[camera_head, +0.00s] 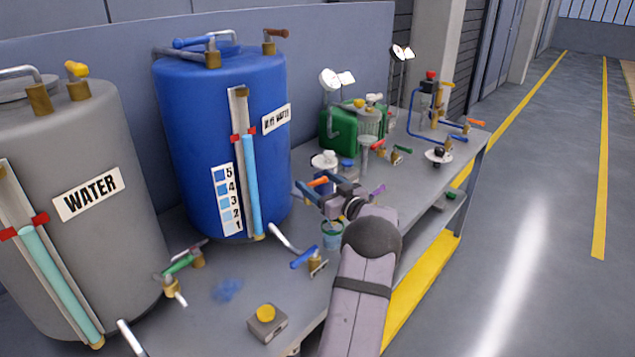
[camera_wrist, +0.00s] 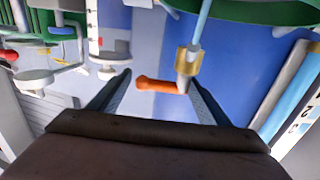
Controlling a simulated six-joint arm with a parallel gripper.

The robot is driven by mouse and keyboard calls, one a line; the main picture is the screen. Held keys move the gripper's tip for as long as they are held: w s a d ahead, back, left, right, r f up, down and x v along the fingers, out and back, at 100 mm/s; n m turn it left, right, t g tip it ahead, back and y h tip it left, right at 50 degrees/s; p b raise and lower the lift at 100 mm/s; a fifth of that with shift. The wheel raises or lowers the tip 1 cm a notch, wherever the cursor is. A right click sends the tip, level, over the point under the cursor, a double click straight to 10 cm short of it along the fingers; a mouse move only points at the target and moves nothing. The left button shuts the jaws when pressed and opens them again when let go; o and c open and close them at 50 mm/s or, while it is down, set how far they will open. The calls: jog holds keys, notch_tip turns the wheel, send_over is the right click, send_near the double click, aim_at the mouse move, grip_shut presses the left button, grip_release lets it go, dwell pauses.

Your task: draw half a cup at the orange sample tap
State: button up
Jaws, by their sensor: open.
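An orange tap lever (camera_wrist: 157,85) on a brass valve (camera_wrist: 187,60) shows in the wrist view. My gripper (camera_wrist: 158,88) is open, with one finger on each side of the lever as seen there; I cannot tell whether either finger touches it. In the head view the orange lever (camera_head: 318,182) shows by my gripper (camera_head: 310,191), in front of the blue drum's right side. A small cup (camera_head: 332,236) with a teal rim stands on the bench just below my wrist. My arm hides part of the bench near it, and the cup's contents are unclear.
A blue drum (camera_head: 200,140) and a grey WATER drum (camera_head: 75,190) stand at left. A blue-handled tap (camera_head: 305,258) and a yellow-button box (camera_head: 267,322) are near the front edge. A green can (camera_head: 338,130) and other taps stand behind. A blue spill (camera_head: 227,289) marks the bench.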

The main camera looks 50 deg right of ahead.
jog(key=c, duration=0.9)
jog(key=shift+r, duration=0.1)
jog(key=shift+d+r+n+y+p, duration=0.15)
jog(key=shift+n+y+p, duration=0.15)
jog(key=shift+n+y, duration=0.3)
jog(key=shift+w+n+y, duration=0.2)
jog(key=shift+n+y, duration=0.4)
jog(key=shift+y, duration=0.6)
